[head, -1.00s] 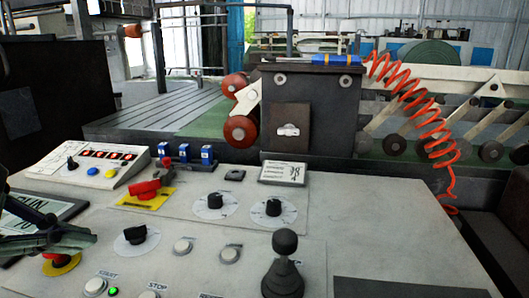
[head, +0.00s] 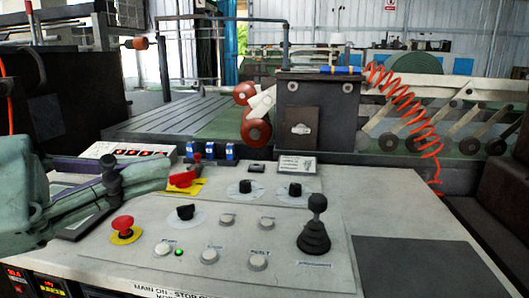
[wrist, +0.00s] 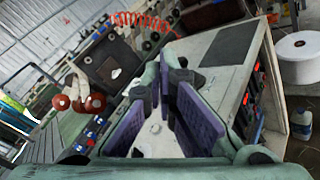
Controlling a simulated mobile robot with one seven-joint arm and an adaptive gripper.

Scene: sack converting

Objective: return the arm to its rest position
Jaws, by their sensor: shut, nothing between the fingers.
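My gripper (head: 150,178) reaches in from the left edge of the head view, over the left part of the control console (head: 395,222). Its grey-green body shows at the left, with the fingers pointing right. In the wrist view my gripper (wrist: 165,90) shows two purple-padded fingers, shut with nothing held. The fingers hide part of the console in both views. A red emergency stop button (head: 122,224) on a yellow ring sits just below the fingers in the head view.
The console carries a black joystick (head: 315,235), a red switch (head: 183,179) and several knobs. Behind it stands a dark machine block (head: 318,115) with a coiled orange hose (head: 408,105). The wrist view shows a white roll (wrist: 304,62) and a bottle (wrist: 301,124) at the right.

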